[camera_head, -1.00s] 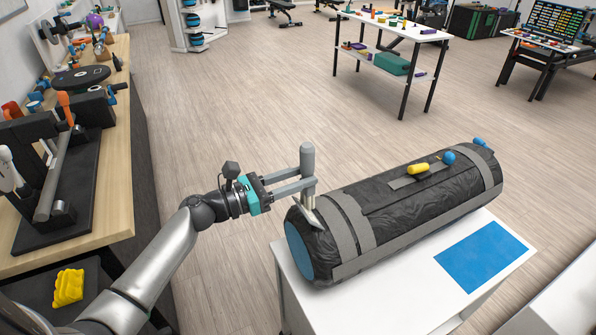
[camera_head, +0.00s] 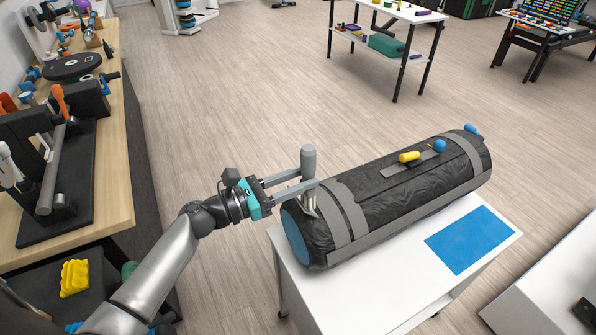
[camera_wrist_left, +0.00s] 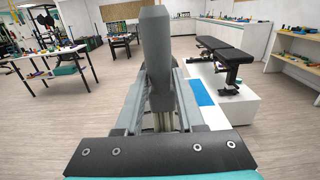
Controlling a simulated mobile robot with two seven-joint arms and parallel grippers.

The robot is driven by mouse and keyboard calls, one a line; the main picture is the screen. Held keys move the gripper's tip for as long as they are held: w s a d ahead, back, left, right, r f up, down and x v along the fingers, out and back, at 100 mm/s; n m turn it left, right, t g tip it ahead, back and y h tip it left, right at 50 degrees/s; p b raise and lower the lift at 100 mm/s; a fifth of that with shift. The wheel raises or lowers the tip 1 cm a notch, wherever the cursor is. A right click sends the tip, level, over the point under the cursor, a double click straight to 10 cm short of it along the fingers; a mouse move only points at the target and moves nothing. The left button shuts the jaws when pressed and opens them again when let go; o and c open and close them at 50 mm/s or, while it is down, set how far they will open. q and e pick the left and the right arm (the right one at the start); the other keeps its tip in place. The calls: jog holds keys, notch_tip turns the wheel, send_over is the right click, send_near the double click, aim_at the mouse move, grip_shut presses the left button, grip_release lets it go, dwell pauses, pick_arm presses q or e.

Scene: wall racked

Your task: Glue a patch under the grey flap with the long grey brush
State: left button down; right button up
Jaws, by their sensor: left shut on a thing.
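My left gripper (camera_head: 309,184) is shut on the long grey brush (camera_head: 308,160), which stands upright with its handle up. In the left wrist view the brush handle (camera_wrist_left: 155,50) rises between the fingers. The pale lower end of the brush is at the near left end of a black roll (camera_head: 400,200) with grey bands. I cannot tell whether the bristles touch the roll. A small grey piece by the bristles may be the flap, but it is partly hidden. A grey strip (camera_head: 393,170) lies on top of the roll. My right gripper is not in view.
The roll lies on a white table (camera_head: 365,300). A blue sheet (camera_head: 470,240) lies flat at its right. A yellow piece (camera_head: 409,157) and a blue ball (camera_head: 439,146) sit on the roll. A wooden bench (camera_head: 115,185) with tools stands at left.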

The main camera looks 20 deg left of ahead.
pick_arm(q)
jog(key=shift+s+d+r, duration=0.15)
jog(key=shift+s, duration=0.05)
dwell(0.4)
jog(key=w+a+b, duration=0.1)
jog(key=a, duration=0.1)
jog(key=w+a+b, duration=0.1)
jog(key=w+a, duration=0.1)
jog(key=shift+w+a, duration=0.25)
jog(key=shift+a, duration=0.05)
dwell(0.7)
jog(key=shift+s+d, duration=0.1)
jog(key=shift+s+d+p, duration=0.85)
jog(key=shift+d+p, duration=0.05)
jog(key=shift+d, duration=0.2)
jog(key=shift+s+d+p, duration=0.8)
jog(key=shift+d+p, duration=0.05)
jog(key=shift+d, duration=0.25)
